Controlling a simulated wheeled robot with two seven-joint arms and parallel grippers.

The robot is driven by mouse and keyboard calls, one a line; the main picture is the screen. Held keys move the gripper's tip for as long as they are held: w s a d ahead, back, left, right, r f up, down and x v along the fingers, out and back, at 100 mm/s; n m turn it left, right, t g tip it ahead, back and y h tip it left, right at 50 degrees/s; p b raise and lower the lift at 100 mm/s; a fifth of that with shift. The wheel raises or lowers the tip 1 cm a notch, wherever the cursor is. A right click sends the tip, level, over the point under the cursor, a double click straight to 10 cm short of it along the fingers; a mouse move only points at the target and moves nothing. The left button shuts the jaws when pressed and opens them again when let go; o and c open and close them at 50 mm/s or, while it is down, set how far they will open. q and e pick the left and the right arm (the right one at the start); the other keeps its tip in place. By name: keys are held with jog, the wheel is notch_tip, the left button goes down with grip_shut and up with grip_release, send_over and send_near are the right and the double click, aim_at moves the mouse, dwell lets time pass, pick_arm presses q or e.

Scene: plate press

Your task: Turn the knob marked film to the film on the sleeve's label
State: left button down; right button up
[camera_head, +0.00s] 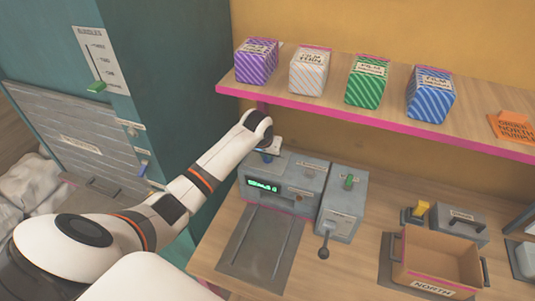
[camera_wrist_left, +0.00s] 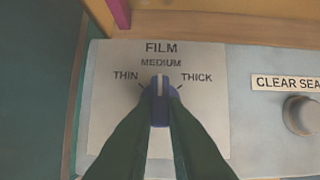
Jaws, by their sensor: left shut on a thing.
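The blue film knob (camera_wrist_left: 160,88) sits on a pale plate (camera_wrist_left: 120,130) marked FILM, with THIN at left, MEDIUM at top and THICK at right. Its white line points up at MEDIUM. My left gripper (camera_wrist_left: 160,115) is shut on the knob, one dark finger on each side. In the head view my left arm reaches over the grey press (camera_head: 297,180), and its wrist mostly hides the knob. Several striped boxes stand on the shelf, purple (camera_head: 256,62), white (camera_head: 309,72), green (camera_head: 367,82) and blue (camera_head: 430,95); their labels are too small to read surely. My right gripper is not in view.
A CLEAR SEAL knob (camera_wrist_left: 302,114) is right of the film plate. The press has a green display (camera_head: 263,186) and a side unit (camera_head: 342,207) with a green lever. A NORTH tray (camera_head: 435,285) stands at right. The pink-edged shelf (camera_head: 330,117) overhangs behind.

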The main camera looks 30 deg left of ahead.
pick_arm(q)
jog(key=m+h, duration=0.1)
jog(key=m, duration=0.1)
jog(key=a+m+h, duration=0.1)
jog(key=m, duration=0.2)
jog(key=shift+m, duration=0.3)
jog(key=shift+w+a+m+h+b, duration=0.15)
jog(key=shift+m+h+b, duration=0.3)
jog(key=shift+m, duration=0.7)
jog(key=shift+a+m+h+b, duration=0.1)
jog(key=shift+m+h+b, duration=0.35)
jog(key=shift+m, duration=0.7)
jog(key=shift+r+g, duration=0.1)
jog(key=shift+g, duration=0.2)
jog(key=c, duration=1.5)
grip_release()
jog(key=shift+o, duration=0.2)
